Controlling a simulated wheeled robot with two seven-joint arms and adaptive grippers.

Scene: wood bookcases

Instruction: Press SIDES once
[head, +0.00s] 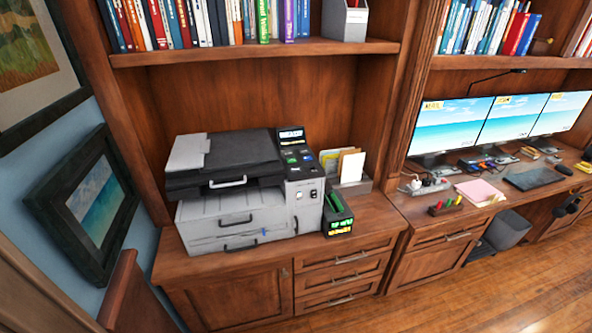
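A grey and black printer (235,190) stands on the wooden cabinet top in the left bookcase bay. Its control panel (297,165) is on its right side, with a small lit display (291,134) at the top and several dark, green and blue buttons below. White and red round controls show lower on the panel front. The labels are too small to read, so I cannot tell which button is SIDES. Neither of my grippers is in view.
A desk with three monitors (445,127) is at the right. Books fill the shelf above. Wooden floor (480,290) is clear at the lower right.

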